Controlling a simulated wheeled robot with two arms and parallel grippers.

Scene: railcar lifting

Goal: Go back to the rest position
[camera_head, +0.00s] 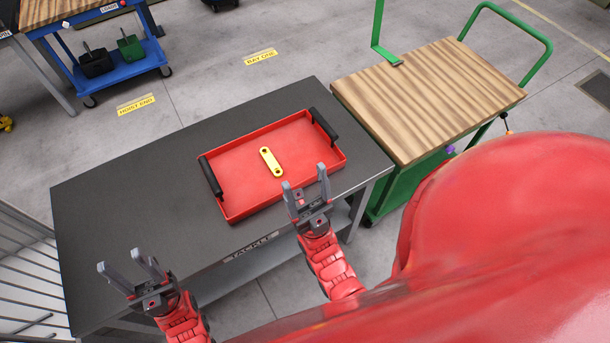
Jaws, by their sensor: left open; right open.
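My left gripper (130,270) is open and empty over the front left part of the dark table. My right gripper (306,187) is open and empty at the front right edge of the red tray (240,207); whether it touches the tray I cannot tell. A yellow link with two holes (271,161) lies in the tray, apart from both grippers. The tray has a black handle at each short end and rests on the table.
The dark table (120,200) is clear on its left. A green cart (430,100) with a wooden top stands at its right. Grey railings (30,270) are at the left edge. Floor behind the table is open.

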